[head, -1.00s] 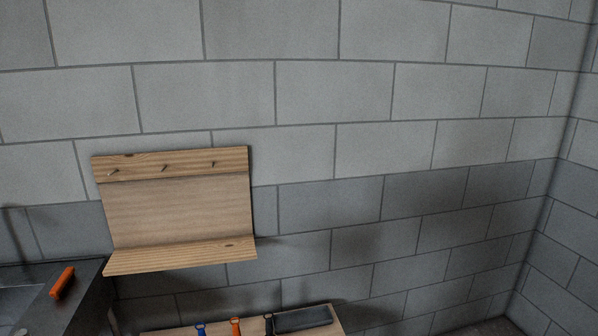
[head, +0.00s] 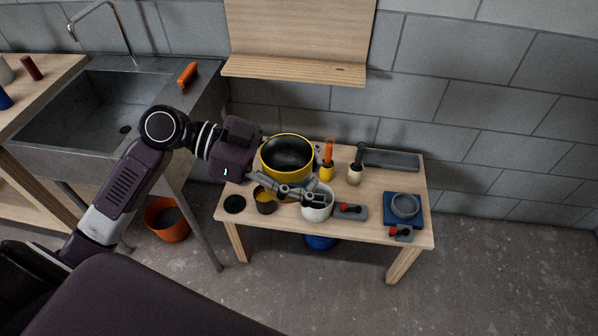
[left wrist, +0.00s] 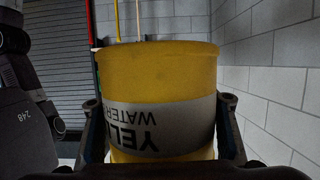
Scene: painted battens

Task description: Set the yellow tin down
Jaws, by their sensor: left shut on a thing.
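The yellow tin (head: 287,174) is open at the top with a dark inside, in the middle of the head view. My left gripper (head: 290,190) is shut on it from the left, with one finger across its near side. In the left wrist view the tin (left wrist: 160,80) fills the space between the two fingers, and its pale label reads upside down. Behind it in the head view is the low wooden table (head: 385,180). The tin hides what is beneath it, and I cannot tell how high above the table it is. My right gripper is not in view.
A sink (head: 110,115) is left.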

